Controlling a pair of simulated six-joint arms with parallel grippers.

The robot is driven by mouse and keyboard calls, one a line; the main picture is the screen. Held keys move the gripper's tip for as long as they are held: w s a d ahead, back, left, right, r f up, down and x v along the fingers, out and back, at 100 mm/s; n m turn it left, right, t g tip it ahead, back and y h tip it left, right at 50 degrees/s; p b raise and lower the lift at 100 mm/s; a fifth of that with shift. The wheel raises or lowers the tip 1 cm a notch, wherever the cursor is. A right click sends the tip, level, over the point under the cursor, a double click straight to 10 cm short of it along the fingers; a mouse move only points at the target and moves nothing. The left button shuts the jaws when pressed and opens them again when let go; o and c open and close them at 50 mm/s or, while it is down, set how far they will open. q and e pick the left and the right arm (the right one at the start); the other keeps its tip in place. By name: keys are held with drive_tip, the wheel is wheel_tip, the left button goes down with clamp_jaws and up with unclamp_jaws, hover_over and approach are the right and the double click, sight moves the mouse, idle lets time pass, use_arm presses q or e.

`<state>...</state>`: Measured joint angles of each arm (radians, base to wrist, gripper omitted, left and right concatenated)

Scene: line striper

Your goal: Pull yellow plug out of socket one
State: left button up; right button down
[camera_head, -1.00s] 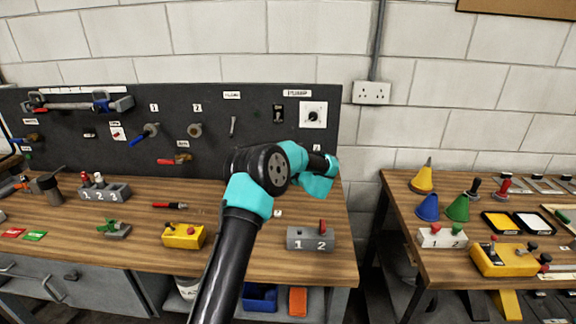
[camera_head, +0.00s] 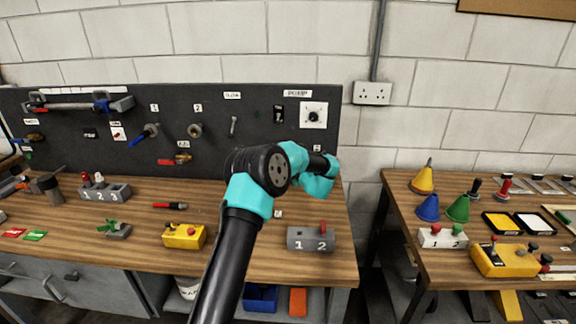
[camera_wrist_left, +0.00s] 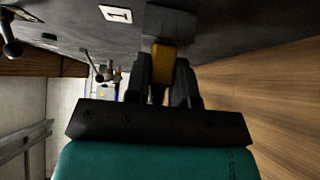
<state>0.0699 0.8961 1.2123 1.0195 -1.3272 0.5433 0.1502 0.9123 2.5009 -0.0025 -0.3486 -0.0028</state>
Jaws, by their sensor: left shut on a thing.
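The yellow plug (camera_wrist_left: 159,60) shows in the left wrist view, between the fingers of my left gripper (camera_wrist_left: 161,84), which is shut on it. The plug's far end meets a grey socket block (camera_wrist_left: 168,24) on the dark panel. I cannot tell how deep the plug sits in it. A white label (camera_wrist_left: 116,14) with a mark like a 1 is beside the block. In the head view my left arm's wrist is near the panel's right end and hides the fingers, plug and socket. My right gripper is in neither view.
The dark pegboard panel (camera_head: 75,138) carries tools, valves and a dial (camera_head: 313,114). On the bench below stand a grey block marked 1 and 2 (camera_head: 311,240) and a yellow box (camera_head: 184,237). A second bench with coloured cones (camera_head: 458,208) is at the right, beyond a gap.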

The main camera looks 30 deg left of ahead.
use_arm(q)
drive_tip(key=shift+s+d, duration=0.3)
drive_tip(key=shift+s, duration=0.3)
idle(0.7)
drive_tip(key=shift+s+d, duration=0.35)
drive_tip(key=shift+s, duration=0.4)
drive_tip(key=shift+s+d, duration=0.35)
drive_tip(key=shift+s, duration=0.4)
